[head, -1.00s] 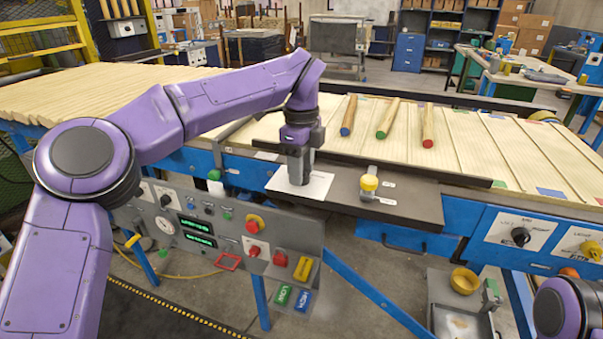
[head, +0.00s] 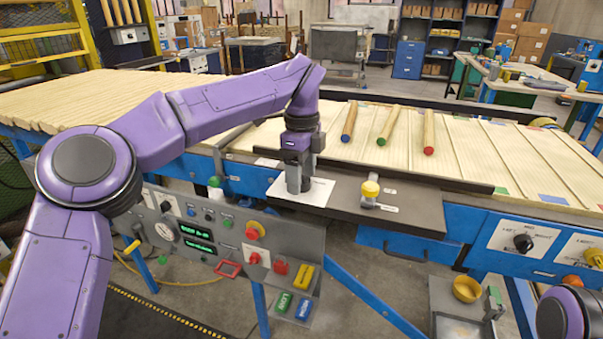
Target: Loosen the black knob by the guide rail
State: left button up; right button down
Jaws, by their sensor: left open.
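My left gripper (head: 298,187) points straight down over a white plate (head: 318,194) on the dark shelf along the conveyor's front edge. It is open, with its fingertips low at the plate. The gripper covers the middle of the plate, so anything between the fingers is hidden. The long dark guide rail (head: 440,178) runs just behind the plate. A black knob (head: 523,242) shows on a white plate of the blue front panel at the right, well apart from my left gripper. My right gripper is not in view.
Turned rods with blue (head: 349,122), green and red ends lie on the slatted bed behind the rail. A grey control panel (head: 225,235) with buttons and another black knob (head: 165,206) is below left.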

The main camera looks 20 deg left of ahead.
pick_arm(q)
notch_tip(320, 180, up, 10)
jog(key=p, duration=0.2)
jog(key=shift+r, duration=0.2)
